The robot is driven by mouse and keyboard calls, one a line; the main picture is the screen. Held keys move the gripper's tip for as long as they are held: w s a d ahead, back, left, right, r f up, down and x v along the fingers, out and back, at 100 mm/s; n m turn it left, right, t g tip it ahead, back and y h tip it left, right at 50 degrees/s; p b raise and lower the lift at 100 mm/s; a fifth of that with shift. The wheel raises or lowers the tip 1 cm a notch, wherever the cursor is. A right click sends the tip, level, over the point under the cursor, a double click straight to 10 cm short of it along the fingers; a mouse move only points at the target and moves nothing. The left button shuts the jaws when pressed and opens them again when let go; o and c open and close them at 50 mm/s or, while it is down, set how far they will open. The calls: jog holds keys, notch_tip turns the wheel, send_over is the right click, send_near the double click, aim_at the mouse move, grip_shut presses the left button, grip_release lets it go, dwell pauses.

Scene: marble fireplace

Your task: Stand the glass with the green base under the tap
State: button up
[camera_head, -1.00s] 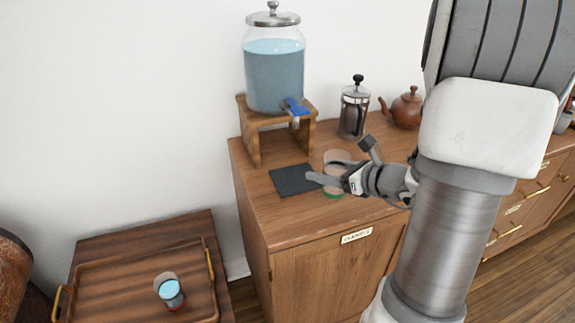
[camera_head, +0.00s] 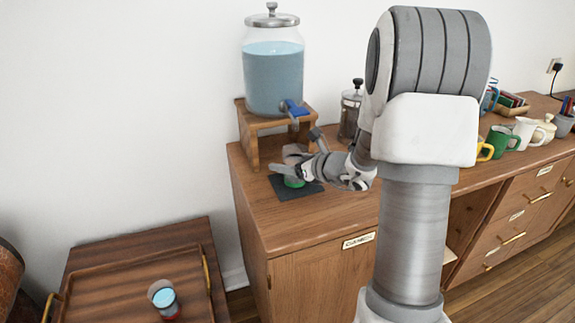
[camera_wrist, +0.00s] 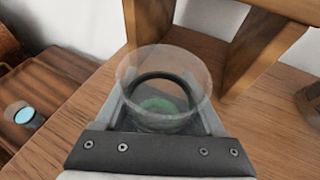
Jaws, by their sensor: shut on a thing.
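The glass with the green base (camera_head: 294,182) is upright over the dark square mat (camera_head: 300,193), below the tap (camera_head: 294,108) of the water dispenser (camera_head: 273,75). I cannot tell whether its base touches the mat. My gripper (camera_head: 292,170) is shut on the glass from the right, and its fingers hide part of it. In the wrist view the clear glass (camera_wrist: 165,75) stands between my fingers (camera_wrist: 163,115), with its green base seen through it. The dispenser rests on a wooden stand (camera_head: 249,135).
A French press (camera_head: 349,112) stands right of the stand, partly behind my arm. Several mugs (camera_head: 501,140) are farther right on the cabinet. A lower table at left holds a wooden tray (camera_head: 95,290) with a red-based glass of water (camera_head: 164,298).

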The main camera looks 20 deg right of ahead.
jog(key=shift+r, duration=0.1)
jog(key=o, duration=1.6)
jog(key=shift+c, duration=0.2)
jog(key=shift+r, duration=0.15)
jog(key=p+v, duration=0.2)
jog(key=v, duration=1)
jog(key=shift+f+p, duration=0.2)
jog(key=shift+p, duration=0.15)
